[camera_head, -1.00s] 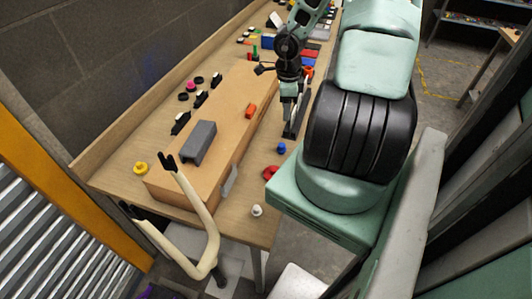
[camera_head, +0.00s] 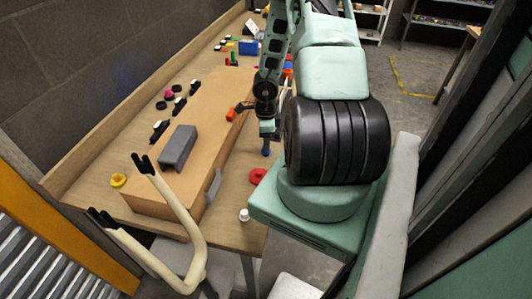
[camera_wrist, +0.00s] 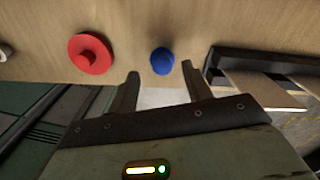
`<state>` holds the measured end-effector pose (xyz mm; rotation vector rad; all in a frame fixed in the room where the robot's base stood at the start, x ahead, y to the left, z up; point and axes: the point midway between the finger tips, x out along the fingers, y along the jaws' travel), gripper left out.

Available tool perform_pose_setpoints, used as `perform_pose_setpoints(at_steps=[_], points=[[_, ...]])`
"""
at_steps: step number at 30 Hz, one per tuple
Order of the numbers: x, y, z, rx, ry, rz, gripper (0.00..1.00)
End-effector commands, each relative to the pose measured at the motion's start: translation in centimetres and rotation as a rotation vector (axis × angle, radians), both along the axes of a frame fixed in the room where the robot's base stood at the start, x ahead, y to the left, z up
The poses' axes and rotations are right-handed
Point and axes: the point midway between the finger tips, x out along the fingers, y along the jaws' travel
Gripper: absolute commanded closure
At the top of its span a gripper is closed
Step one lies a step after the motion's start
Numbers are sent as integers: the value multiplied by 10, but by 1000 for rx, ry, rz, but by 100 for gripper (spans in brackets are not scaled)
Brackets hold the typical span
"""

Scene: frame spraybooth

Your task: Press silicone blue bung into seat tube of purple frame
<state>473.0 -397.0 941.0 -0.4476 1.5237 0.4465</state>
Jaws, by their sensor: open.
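The blue bung (camera_wrist: 162,60) stands on the wooden table. In the head view it shows small (camera_head: 266,153), just below the end of my arm. My gripper (camera_wrist: 159,74) is open and empty. In the wrist view its two fingertips lie one to each side of the bung's near edge, with the bung just beyond them; I cannot tell the height gap. The purple frame and its seat tube are not in view now.
A red stepped plug (camera_wrist: 91,53) sits left of the bung. A black-edged object (camera_wrist: 265,65) lies to the right. A cardboard box (camera_head: 205,120) with a grey block (camera_head: 178,147) fills the table's middle.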

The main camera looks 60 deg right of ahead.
Motion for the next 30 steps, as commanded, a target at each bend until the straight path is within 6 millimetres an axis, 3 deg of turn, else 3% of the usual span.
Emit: perform_pose_setpoints(at_steps=[1,6,16,21,30], points=[[0,-1,-12,1,3,2,51],[2,-2,-36,0,1,2,51],[1,-3,-39,0,0,1,51],[1,-3,-39,0,0,0,89],[1,-3,-39,0,0,0,90]])
